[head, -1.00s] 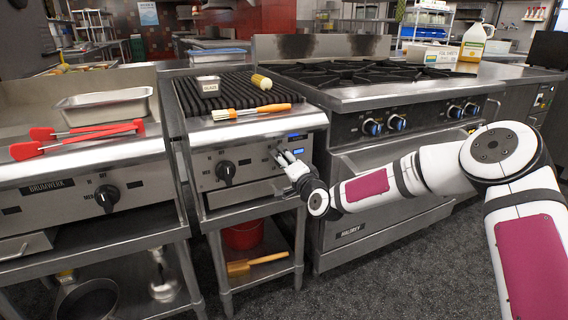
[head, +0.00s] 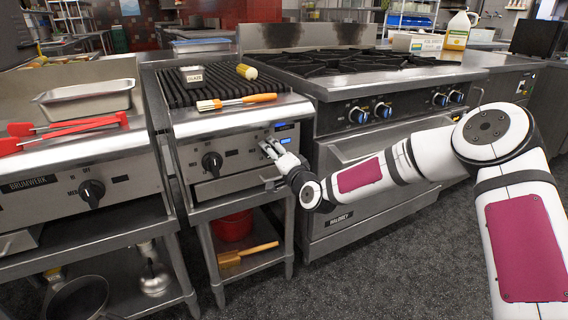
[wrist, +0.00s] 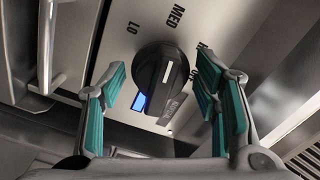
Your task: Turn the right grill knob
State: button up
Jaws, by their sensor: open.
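The right grill knob (wrist: 160,80) is black and round, with a white pointer line and a lit blue patch beside it. It sits on the panel with LO and MED printed around it in the wrist view. In the head view my gripper (head: 269,148) is at the right part of the grill's front panel and hides that knob. The left grill knob (head: 212,162) is in plain view on the grill (head: 225,123).
A brush with an orange handle (head: 236,102) lies on the grill's front ledge. A glaze pan (head: 192,75) stands on the grates. A stove (head: 400,84) with blue-ringed knobs stands to the right, a griddle (head: 60,161) to the left. A handle bar (wrist: 47,45) runs along the wrist view's left.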

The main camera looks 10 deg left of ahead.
jog(key=v, duration=1)
jog(key=shift+d, duration=0.2)
jog(key=shift+s, duration=0.1)
